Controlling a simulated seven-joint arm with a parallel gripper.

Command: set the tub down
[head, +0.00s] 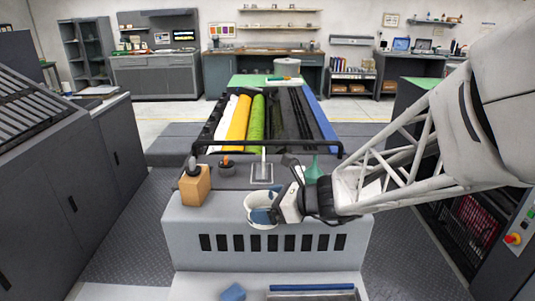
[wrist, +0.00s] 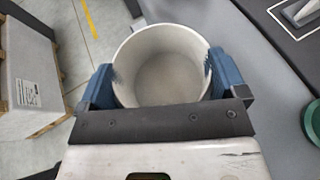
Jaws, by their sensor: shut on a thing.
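The tub (head: 252,203) is a white, open-topped round container at the front edge of the grey machine top. It also shows in the wrist view (wrist: 165,40), where I look into its empty-looking grey inside. My gripper (head: 263,211) is shut on it, with one blue finger on each side of its wall, as the wrist view shows (wrist: 160,78). The tub looks roughly upright. In the wrist view, floor shows to its left and the grey surface to its right. I cannot tell whether its base touches anything.
A tan block (head: 195,187) with a dark-topped item stands left. Coloured rolls (head: 238,118) lie beyond a black rail. A blue piece (head: 232,292) lies in front.

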